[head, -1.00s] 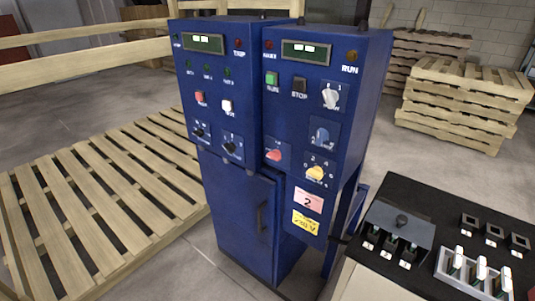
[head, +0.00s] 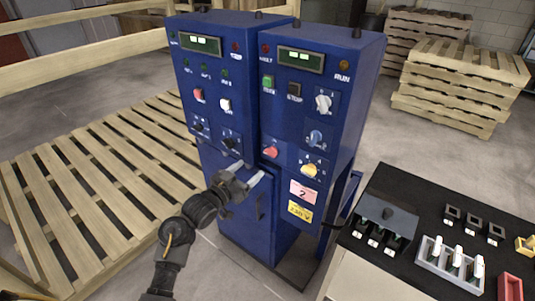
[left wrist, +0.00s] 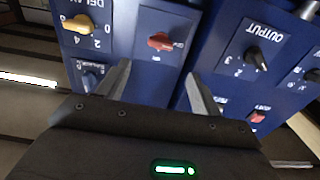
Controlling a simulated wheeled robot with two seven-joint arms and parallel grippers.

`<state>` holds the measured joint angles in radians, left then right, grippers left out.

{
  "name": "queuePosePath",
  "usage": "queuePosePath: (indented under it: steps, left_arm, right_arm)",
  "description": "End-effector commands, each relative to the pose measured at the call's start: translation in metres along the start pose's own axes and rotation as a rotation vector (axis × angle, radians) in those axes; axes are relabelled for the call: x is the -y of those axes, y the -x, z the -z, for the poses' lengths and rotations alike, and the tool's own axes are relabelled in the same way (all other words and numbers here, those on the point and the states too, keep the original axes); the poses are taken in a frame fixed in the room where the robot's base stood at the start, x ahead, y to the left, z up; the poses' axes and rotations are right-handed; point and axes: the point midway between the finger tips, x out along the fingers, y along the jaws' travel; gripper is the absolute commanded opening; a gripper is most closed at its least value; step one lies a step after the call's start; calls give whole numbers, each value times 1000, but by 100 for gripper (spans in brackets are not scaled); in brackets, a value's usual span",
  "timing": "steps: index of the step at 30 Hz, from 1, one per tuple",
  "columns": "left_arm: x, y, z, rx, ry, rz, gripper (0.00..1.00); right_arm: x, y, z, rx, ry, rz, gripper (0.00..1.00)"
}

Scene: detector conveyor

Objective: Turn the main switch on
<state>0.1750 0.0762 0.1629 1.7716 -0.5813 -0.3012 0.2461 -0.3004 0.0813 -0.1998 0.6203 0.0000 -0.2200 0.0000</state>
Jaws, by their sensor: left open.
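The likely main switch is a red rotary knob (head: 271,152) at the lower left of the right blue cabinet (head: 345,125); its label is too small to read. The red knob also shows in the left wrist view (left wrist: 162,42), upside down, with its handle lying roughly crosswise. My left gripper (head: 248,170) is open and empty in front of the cabinets, a little below the red knob. In the left wrist view its fingers (left wrist: 157,72) point toward the panel, apart from the knob, which shows beyond and between them. My right gripper is out of view.
A yellow knob (head: 309,171), a blue knob (head: 316,138) and a white knob (head: 323,103) sit nearby. The left cabinet has a black output knob (left wrist: 256,57). A black table (head: 400,192) with parts stands right. A wooden pallet (head: 105,175) lies left.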

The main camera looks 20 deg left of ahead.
Motion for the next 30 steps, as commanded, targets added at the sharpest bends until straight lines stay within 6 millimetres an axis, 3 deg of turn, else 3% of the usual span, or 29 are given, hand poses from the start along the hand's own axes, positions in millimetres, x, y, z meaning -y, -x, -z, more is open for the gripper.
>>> queuePosePath:
  steps: [18, 30]
  left_arm:
    - [0, -94, 0, 1, 2, 1, 65]
    - [0, -106, -1, 2, 0, 1, 65]
  right_arm:
    - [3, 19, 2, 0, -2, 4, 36]
    - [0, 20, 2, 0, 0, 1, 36]
